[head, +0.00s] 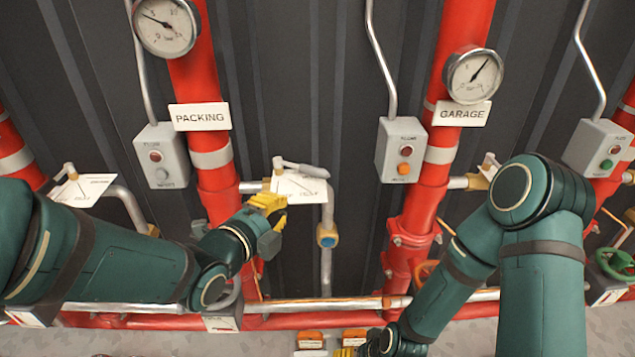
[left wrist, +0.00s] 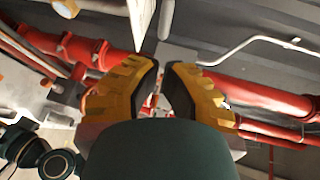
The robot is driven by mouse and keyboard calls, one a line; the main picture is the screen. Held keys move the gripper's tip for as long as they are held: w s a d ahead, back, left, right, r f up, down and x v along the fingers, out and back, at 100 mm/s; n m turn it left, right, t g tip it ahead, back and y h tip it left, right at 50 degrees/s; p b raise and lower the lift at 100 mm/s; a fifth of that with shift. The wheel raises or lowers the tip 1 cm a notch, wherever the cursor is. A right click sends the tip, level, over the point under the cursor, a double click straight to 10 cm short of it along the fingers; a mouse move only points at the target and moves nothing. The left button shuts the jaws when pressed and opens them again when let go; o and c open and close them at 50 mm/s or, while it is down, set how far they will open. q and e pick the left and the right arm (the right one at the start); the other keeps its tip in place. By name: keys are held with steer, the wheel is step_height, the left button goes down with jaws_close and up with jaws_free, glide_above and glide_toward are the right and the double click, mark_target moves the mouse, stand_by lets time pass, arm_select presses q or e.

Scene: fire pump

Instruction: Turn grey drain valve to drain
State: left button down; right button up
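A grey lever handle (head: 308,170) sits at the upper edge of a white label plate (head: 300,188), on the pipe branch beside the PACKING riser. The plate has lines and small text that I cannot read fully. My left gripper (head: 276,208), with yellow fingers, is just below and left of the plate, apart from the handle. In the left wrist view its fingertips (left wrist: 162,66) are nearly together with nothing held, and a pale lever-like part (left wrist: 166,18) is beyond them.
Red risers stand behind, with a PACKING sign (head: 200,117), a GARAGE sign (head: 461,114) and gauges. Grey button boxes (head: 400,149) hang beside them. Similar plated valves sit at left (head: 80,190) and right. A horizontal red pipe (head: 290,321) runs low across.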

mark_target(301, 168)
arm_select(q)
steer(key=b+x, duration=0.1)
steer(key=x, duration=1.3)
arm_select(e)
steer(key=shift+s+f, duration=0.1)
steer(key=shift+f, duration=0.6)
arm_select(q)
steer(key=shift+d+b, duration=0.25)
steer(key=shift+b, duration=0.05)
arm_select(e)
steer(key=shift+a+f, duration=0.15)
